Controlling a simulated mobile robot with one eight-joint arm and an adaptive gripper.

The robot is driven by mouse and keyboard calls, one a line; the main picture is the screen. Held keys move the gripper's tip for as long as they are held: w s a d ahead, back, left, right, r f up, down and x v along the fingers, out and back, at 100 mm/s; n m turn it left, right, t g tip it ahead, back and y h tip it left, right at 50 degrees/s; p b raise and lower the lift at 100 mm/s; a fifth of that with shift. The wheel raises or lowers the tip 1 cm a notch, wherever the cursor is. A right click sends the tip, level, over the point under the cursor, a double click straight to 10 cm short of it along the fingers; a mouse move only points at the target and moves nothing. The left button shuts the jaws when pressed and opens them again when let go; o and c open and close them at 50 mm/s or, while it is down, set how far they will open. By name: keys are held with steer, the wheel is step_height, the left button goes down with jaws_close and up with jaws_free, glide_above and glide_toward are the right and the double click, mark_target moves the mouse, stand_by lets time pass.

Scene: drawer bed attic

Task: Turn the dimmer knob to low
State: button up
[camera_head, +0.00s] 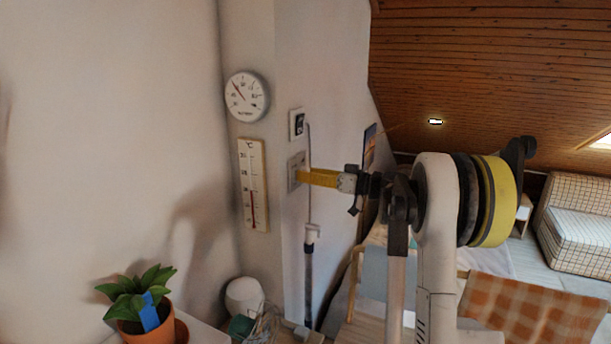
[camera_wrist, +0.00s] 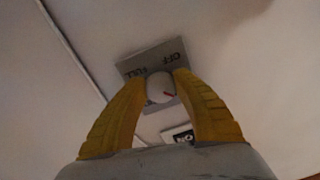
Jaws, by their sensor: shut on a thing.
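The dimmer knob (camera_wrist: 160,86) is a round white knob with a red pointer mark, on a grey wall plate (camera_wrist: 128,66) in the wrist view. The plate carries dark lettering; I read "OFF" and "FULL" on it, partly covered by the knob and fingers. The red mark points toward the right finger, lower right in the picture. My gripper (camera_wrist: 160,88) has its yellow fingers shut on the knob, one on each side. In the head view the grey plate (camera_head: 293,172) is on the narrow wall, with my yellow fingers (camera_head: 318,178) reaching it from the right; the knob is hidden there.
A framed switch (camera_head: 297,124) sits just above the plate. A round dial (camera_head: 246,96) and a thermometer (camera_head: 252,185) hang to the left. A potted plant (camera_head: 138,300) is lower left.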

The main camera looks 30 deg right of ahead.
steer(key=o, duration=1.2)
steer(key=v, duration=1.2)
